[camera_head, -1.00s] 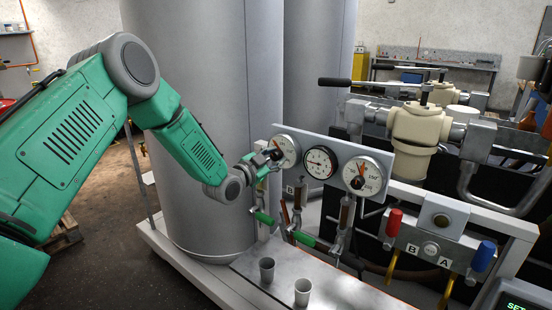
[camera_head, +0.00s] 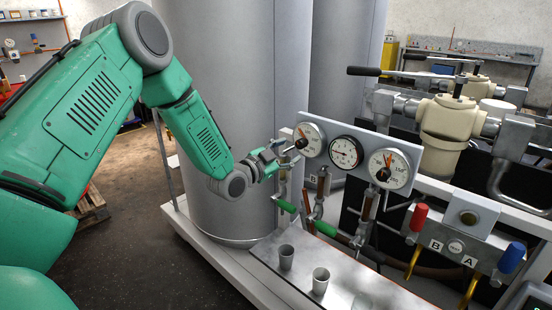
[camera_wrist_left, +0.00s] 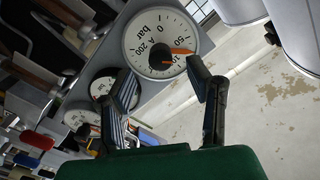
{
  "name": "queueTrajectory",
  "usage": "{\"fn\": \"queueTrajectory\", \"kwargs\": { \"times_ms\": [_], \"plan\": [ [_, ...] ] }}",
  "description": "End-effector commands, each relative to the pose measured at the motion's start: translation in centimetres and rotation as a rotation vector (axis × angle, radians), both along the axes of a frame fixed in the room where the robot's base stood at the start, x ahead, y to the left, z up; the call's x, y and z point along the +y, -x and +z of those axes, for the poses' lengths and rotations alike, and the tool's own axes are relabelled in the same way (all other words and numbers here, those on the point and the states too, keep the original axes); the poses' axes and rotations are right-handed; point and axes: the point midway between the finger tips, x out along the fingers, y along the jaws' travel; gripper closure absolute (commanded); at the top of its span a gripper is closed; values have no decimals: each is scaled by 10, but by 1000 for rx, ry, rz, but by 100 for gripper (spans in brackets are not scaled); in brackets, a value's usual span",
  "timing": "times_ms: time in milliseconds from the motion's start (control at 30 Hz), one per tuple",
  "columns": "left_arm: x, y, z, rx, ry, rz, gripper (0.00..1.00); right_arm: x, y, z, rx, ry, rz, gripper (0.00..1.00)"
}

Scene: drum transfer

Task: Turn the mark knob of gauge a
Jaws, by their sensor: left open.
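Gauge a (camera_head: 309,139) is the leftmost round white dial on the grey panel. In the left wrist view its face (camera_wrist_left: 148,31) shows the letter A, an orange mark hand and a dark knob (camera_wrist_left: 168,58) at the centre. My left gripper (camera_head: 279,156) is just left of and below the dial in the head view, apart from it. In the left wrist view its two dark fingers (camera_wrist_left: 160,74) are spread and empty, with the dial's lower part showing between and beyond the tips. My right gripper is not in view.
A dark-rimmed middle gauge (camera_head: 345,153) and another white gauge (camera_head: 392,166) sit on the same panel. Pipes with green handles (camera_head: 287,206) hang below. Two cups (camera_head: 286,257) (camera_head: 320,281) stand on the metal shelf. A large grey cylinder (camera_head: 215,70) stands behind my arm.

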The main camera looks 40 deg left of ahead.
Motion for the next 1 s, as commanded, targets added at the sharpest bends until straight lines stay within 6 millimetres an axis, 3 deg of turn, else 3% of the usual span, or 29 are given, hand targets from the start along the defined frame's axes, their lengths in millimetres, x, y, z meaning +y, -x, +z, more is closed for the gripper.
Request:
{"fn": "queueTrajectory", "kwargs": {
  "times_ms": [133,333,1000],
  "plan": [
    [3,30,-1,2,2,0,54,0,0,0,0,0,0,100],
    [5,54,-1,1,0,0,54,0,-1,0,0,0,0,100],
    [4,59,-3,6,2,-1,54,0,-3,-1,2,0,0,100]
  ]
}}
